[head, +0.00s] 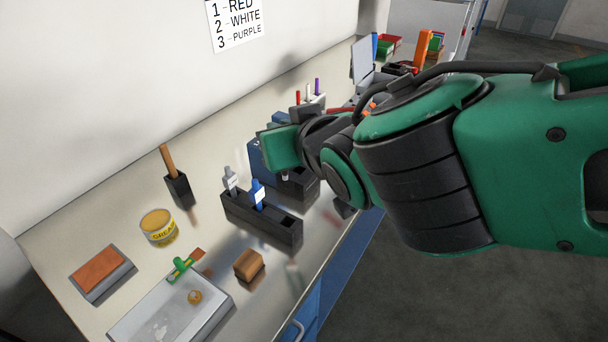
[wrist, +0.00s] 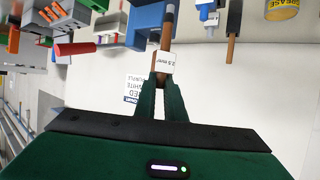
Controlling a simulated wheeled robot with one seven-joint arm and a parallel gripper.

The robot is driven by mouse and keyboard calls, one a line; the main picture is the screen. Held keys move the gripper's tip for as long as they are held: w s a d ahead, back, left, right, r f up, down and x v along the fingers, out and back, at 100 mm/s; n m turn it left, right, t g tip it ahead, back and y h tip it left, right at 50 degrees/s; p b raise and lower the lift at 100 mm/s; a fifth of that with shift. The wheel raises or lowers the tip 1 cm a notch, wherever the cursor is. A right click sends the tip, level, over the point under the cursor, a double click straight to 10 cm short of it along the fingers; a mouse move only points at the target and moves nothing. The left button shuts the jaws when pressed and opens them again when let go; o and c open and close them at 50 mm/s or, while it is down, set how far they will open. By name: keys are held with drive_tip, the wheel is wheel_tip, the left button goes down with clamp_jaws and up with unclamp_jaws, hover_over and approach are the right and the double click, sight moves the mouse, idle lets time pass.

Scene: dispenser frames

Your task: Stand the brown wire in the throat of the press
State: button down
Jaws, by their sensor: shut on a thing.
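My gripper (wrist: 164,88) is shut on the brown wire (wrist: 167,36), which carries a white label reading 2.5 mm². In the wrist view the wire points away from the fingers and has a dark tip. A blue body (wrist: 146,22), which looks like the press, lies beside and behind the wire there. I cannot tell whether they touch. In the head view my green gripper (head: 281,147) is above the bench, in front of the blue body (head: 262,166). The wire and the press throat are hidden there.
A black holder (head: 178,190) with a brown stick, a grease tin (head: 157,227) and a grey tray (head: 160,312) are farther left. Red, white and purple sticks (head: 308,92) stand behind.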

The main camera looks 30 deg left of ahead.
drive_tip(key=a+n+g, duration=0.1)
drive_tip(key=a, duration=0.5)
drive_tip(key=w+d+f, duration=0.3)
drive_tip(key=w+f, duration=0.7)
drive_tip(key=f, duration=0.1)
drive_tip(key=shift+w+y, duration=0.3)
drive_tip(key=shift+w, duration=0.1)
drive_tip(key=shift+f, duration=0.15)
drive_tip(key=c, duration=1.8)
unclamp_jaws()
drive_tip(key=shift+c, duration=0.2)
drive_tip(key=v, duration=1.2)
drive_tip(key=shift+d, duration=0.1)
